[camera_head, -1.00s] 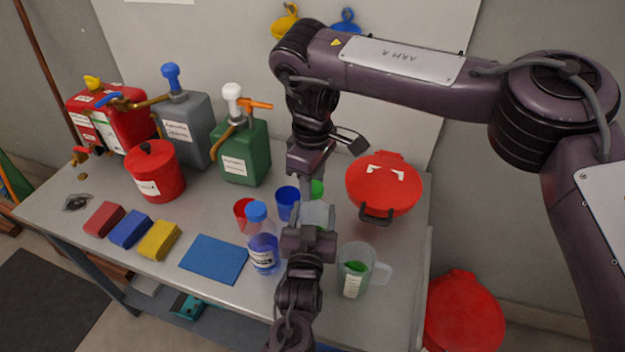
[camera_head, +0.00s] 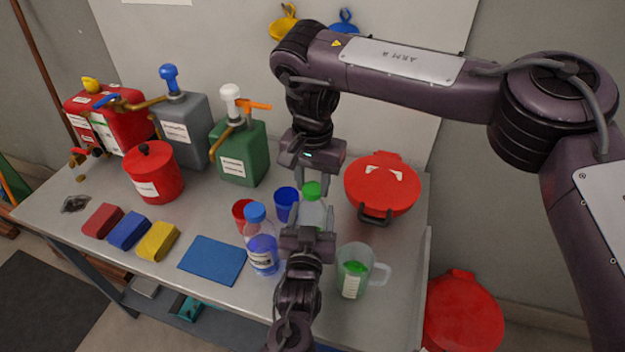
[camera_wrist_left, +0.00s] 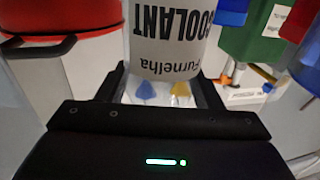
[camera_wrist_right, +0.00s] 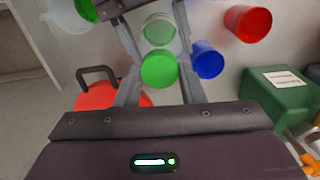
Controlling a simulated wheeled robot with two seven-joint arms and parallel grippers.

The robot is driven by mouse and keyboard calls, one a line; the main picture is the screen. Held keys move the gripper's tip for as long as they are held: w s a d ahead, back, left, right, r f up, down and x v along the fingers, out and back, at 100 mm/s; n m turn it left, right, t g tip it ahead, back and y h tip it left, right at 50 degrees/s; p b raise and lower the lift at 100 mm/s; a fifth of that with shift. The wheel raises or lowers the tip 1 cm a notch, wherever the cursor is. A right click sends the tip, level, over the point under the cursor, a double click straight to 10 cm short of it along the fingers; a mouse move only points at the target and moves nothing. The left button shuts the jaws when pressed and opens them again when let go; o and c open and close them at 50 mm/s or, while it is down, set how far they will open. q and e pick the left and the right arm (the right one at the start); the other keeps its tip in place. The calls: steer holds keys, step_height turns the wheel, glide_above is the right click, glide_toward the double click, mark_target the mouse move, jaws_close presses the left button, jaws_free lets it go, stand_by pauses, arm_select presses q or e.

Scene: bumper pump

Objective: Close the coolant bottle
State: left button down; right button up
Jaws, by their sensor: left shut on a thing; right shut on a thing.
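The coolant bottle (camera_head: 312,213) is clear with a white label, which reads COOLANT in the left wrist view (camera_wrist_left: 168,30). My left gripper (camera_head: 309,225) is shut on the bottle's body from the front and holds it over the table. A green cap (camera_head: 312,190) is at the bottle's top. My right gripper (camera_head: 312,181) points down from above, its fingers shut on the cap. The cap (camera_wrist_right: 159,70) shows between those fingers in the right wrist view, with a round translucent shape behind it. I cannot tell whether the cap is seated on the neck.
A blue-capped bottle (camera_head: 262,247), a red cup (camera_head: 241,210) and a blue cup (camera_head: 286,199) stand close left. A measuring jug (camera_head: 353,273) is at front right, and a red lidded container (camera_head: 380,188) behind it. Pump cans (camera_head: 240,155) line the back left.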

steer(key=o, duration=1)
steer(key=shift+r, duration=2.3)
steer(key=shift+c, duration=0.3)
